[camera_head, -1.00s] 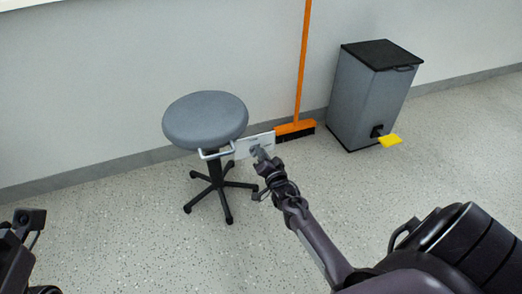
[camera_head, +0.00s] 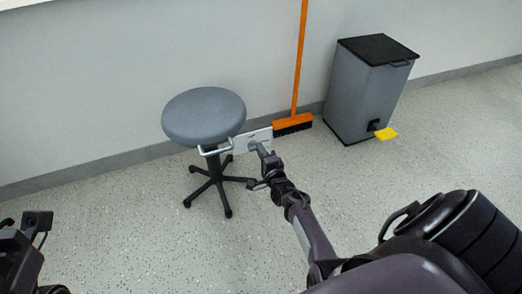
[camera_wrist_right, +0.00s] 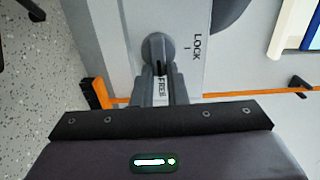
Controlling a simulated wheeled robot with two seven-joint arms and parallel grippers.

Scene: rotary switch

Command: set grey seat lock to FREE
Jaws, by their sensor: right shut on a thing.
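The grey stool (camera_head: 204,117) has a round seat with a white plate (camera_head: 255,139) fixed at its right side. In the right wrist view the plate (camera_wrist_right: 112,45) carries a round grey rotary knob (camera_wrist_right: 157,47) with the words LOCK and FREE printed by it. LOCK is to the right of the knob; FREE is below it, between my fingers. My right gripper (camera_wrist_right: 160,88) is shut on the knob's grip, which is partly hidden by the fingers; the gripper also shows in the head view (camera_head: 262,152). My left gripper (camera_head: 38,222) is at the lower left, far from the stool; its fingers are unclear.
An orange broom (camera_head: 294,122) leans on the wall just behind the plate. A grey bin (camera_head: 362,95) with a black lid and yellow pedal (camera_head: 386,134) stands to the right. The speckled floor (camera_head: 130,240) in front of the stool is clear.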

